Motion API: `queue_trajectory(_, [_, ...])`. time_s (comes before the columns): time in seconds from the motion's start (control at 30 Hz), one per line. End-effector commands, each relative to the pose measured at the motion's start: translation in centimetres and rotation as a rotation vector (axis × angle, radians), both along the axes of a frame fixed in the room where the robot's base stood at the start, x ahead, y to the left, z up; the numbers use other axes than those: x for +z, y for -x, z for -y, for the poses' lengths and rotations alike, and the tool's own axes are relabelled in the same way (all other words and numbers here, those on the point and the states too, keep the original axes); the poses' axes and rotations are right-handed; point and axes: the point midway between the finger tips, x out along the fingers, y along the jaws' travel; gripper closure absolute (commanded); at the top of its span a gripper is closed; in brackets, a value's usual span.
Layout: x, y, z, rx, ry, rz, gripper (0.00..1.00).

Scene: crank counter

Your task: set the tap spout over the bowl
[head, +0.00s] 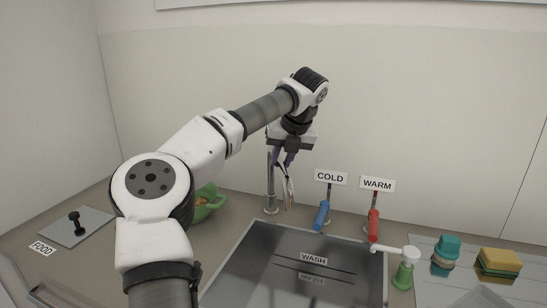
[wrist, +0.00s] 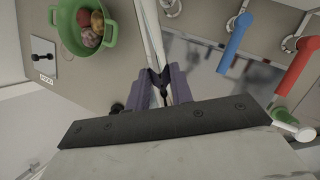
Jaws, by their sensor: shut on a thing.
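The tap's upright pipe (head: 270,184) stands on the counter behind the sink, its top hidden by my arm. My gripper (head: 287,165) is beside the pipe, shut on the pale tap spout (head: 290,188). In the wrist view the purple fingers (wrist: 158,88) close around the spout's narrow, pale length (wrist: 151,38), which runs out at the top edge. The green bowl (head: 217,212) stands on the counter left of the tap, partly hidden by my arm. In the wrist view the bowl (wrist: 110,38) shows left of the fingers and the spout, apart from them.
Round food items (wrist: 90,28) lie in the bowl. The sink (head: 240,285) is in front of the tap. The blue lever (head: 322,215) under COLD and the red lever (head: 374,226) under WARM stand to the right.

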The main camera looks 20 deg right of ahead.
Motion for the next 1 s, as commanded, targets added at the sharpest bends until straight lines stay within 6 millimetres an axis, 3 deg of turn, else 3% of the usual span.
queue_trajectory(0.47, [0.16,0.02,0.30,0.014,0.003,0.004,1.00])
queue_trajectory(0.5, [0.16,0.01,0.31,0.014,0.003,0.004,0.75])
queue_trajectory(0.63, [0.11,0.02,0.29,0.013,0.002,0.002,0.58])
queue_trajectory(1.0, [0.38,0.18,0.32,0.013,0.002,0.002,0.56])
